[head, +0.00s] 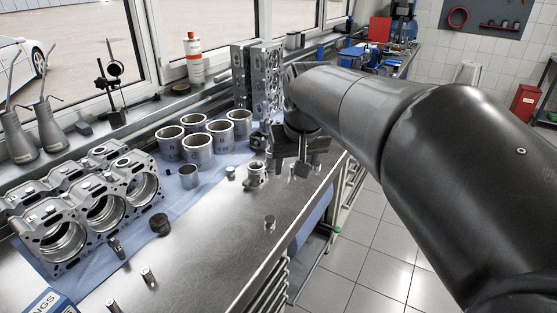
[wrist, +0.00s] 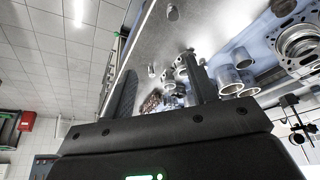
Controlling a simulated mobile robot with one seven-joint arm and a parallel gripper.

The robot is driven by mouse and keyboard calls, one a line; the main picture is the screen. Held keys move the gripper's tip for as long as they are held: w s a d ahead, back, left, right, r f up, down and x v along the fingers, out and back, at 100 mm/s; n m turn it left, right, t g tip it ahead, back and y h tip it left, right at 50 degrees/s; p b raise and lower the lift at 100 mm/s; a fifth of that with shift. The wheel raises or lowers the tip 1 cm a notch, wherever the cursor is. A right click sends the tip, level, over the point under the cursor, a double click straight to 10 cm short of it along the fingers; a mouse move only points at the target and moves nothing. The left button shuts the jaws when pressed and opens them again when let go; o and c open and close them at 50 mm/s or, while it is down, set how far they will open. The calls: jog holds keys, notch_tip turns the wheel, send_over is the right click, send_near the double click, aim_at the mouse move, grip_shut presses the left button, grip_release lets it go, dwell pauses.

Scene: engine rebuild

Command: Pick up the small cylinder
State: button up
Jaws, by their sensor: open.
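Several small metal cylinders stand on the steel bench (head: 205,262). One small cylinder (head: 269,222) is alone near the bench's front edge. Another small cylinder (head: 148,276) and a third (head: 112,305) are at the near left. One more small cylinder (head: 230,172) is beside a piston-like part (head: 257,172). I cannot tell which one the task means. My gripper (head: 291,158) is above the bench, behind the lone cylinder and apart from it. In the wrist view, my gripper (wrist: 163,85) has its fingers wide apart with nothing held; a small cylinder (wrist: 173,12) shows at the top.
Several cylinder liners (head: 198,149) stand on a blue cloth behind the bench's clear front strip. A large engine block (head: 75,205) is at the left. A dark short cylinder (head: 159,223) lies beside it. Upright metal blocks (head: 242,75) stand near the window.

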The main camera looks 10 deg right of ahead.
jog(key=w+d+f+g, duration=0.1)
jog(key=w+d+f, duration=0.1)
jog(key=w, duration=0.6)
jog(key=w+d+f, duration=0.3)
jog(key=w, duration=0.6)
jog(key=w+d+f+g, duration=0.1)
jog(key=w+d+f, duration=0.1)
jog(key=w, duration=0.6)
jog(key=shift+m+g, duration=0.4)
jog(key=w+d+f, duration=0.1)
jog(key=w+f, duration=0.1)
jog(key=f, duration=0.1)
jog(key=w+d+f, duration=0.1)
jog(key=w+f, duration=0.2)
jog(key=w+d+f, duration=0.1)
jog(key=w+f, duration=0.1)
jog(key=f, duration=0.1)
jog(key=shift+w+d, duration=0.3)
jog(key=f, duration=0.6)
jog(key=w+f, duration=0.1)
jog(key=f, duration=0.3)
jog(key=shift+d, duration=0.15)
jog(key=shift+c, duration=0.3)
grip_shut()
